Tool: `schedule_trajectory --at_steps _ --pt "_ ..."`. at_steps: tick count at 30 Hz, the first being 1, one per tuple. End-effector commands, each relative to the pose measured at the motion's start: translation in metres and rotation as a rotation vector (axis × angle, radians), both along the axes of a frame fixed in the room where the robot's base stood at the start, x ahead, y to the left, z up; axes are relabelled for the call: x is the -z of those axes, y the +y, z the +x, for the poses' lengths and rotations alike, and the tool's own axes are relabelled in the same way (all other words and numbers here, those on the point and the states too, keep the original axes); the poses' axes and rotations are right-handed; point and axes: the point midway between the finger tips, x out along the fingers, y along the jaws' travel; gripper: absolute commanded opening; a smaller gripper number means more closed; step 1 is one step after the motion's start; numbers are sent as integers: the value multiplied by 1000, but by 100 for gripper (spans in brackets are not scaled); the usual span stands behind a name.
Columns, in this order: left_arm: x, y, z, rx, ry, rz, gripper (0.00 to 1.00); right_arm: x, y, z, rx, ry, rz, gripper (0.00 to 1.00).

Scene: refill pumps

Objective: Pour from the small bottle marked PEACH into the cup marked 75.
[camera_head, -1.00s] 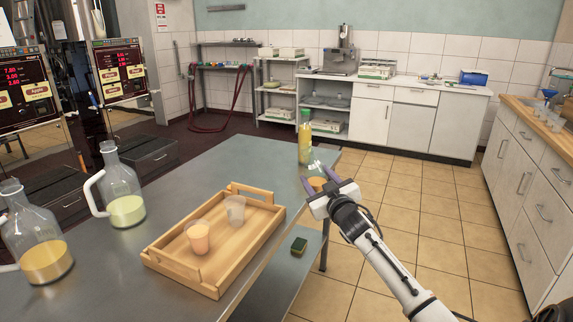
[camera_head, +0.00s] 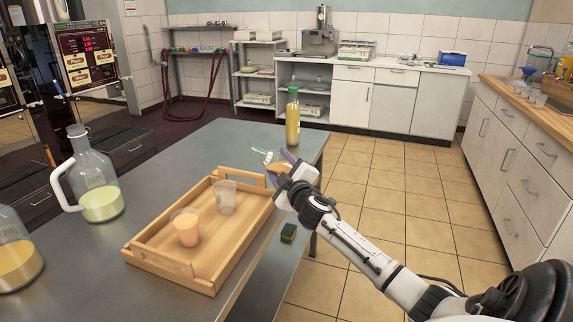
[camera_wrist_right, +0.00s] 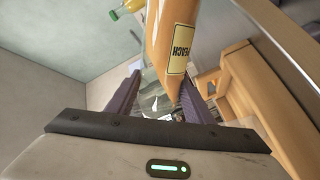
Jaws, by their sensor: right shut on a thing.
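My right gripper (camera_head: 284,168) is shut on the small bottle marked PEACH. Its orange body (camera_head: 279,167) shows in the head view, largely hidden by the fingers, and it looks tilted, its clear end toward the left. In the right wrist view the PEACH label (camera_wrist_right: 177,58) is readable between the fingers (camera_wrist_right: 153,95). It is held beyond the tray's far right end. Two cups stand on the wooden tray (camera_head: 150,258): a clear, seemingly empty one (camera_head: 225,197) and one with peach-coloured liquid (camera_head: 186,229). No mark is readable on either cup. My left gripper is out of view.
A tall yellow bottle with a green cap (camera_head: 292,120) stands at the table's far corner. Glass jugs (camera_head: 97,190) stand at left on the grey table (camera_head: 200,147).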

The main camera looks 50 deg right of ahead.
Motion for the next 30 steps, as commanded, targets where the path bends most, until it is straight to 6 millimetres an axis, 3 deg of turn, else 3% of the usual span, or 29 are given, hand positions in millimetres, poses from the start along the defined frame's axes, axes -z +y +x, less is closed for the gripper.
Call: schedule_trajectory --at_steps 12,30 --pt "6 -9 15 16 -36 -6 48 33 28 15 0 125 -253 0" --pt "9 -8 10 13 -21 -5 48 33 35 17 0 139 -278 0"
